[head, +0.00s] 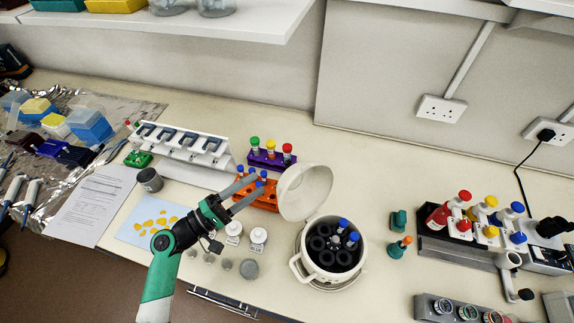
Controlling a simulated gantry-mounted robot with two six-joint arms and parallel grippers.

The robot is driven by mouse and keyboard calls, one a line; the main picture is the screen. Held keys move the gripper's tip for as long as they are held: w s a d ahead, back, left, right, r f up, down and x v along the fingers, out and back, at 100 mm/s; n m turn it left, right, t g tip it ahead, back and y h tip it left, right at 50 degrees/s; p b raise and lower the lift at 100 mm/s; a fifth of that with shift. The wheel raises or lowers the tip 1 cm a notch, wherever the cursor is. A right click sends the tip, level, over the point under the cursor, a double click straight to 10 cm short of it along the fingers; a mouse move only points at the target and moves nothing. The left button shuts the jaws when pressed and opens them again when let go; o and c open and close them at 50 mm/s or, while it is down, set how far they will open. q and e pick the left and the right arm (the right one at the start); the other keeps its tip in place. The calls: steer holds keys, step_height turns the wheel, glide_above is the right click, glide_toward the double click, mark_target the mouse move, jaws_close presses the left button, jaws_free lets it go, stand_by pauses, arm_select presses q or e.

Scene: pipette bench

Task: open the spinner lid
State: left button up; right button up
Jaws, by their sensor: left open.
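The spinner is a round white pot-like machine with a dark rotor inside, and its body (302,262) stands at the lower middle of the head view. Its domed white lid (306,190) stands raised at the back left of the body, so the rotor shows. Several tubes sit in the rotor, some with blue caps. My left gripper (259,186) is open, left of the lid and above the orange tube rack. It looks apart from the lid, with nothing clear between its fingers. My right gripper is out of view.
The orange rack (268,200) lies beneath my left gripper, and a purple rack (268,161) with capped tubes stands behind it. White-topped jars (258,236) stand left of the spinner. Small green stands (398,221) are to its right. Bench space behind the spinner is clear.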

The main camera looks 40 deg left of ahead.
mark_target(288, 163)
arm_select(q)
steer(key=x, duration=1.1)
steer(key=shift+w+d+r, duration=0.1)
steer(key=shift+w, duration=0.1)
jaws_close()
stand_by(0.9)
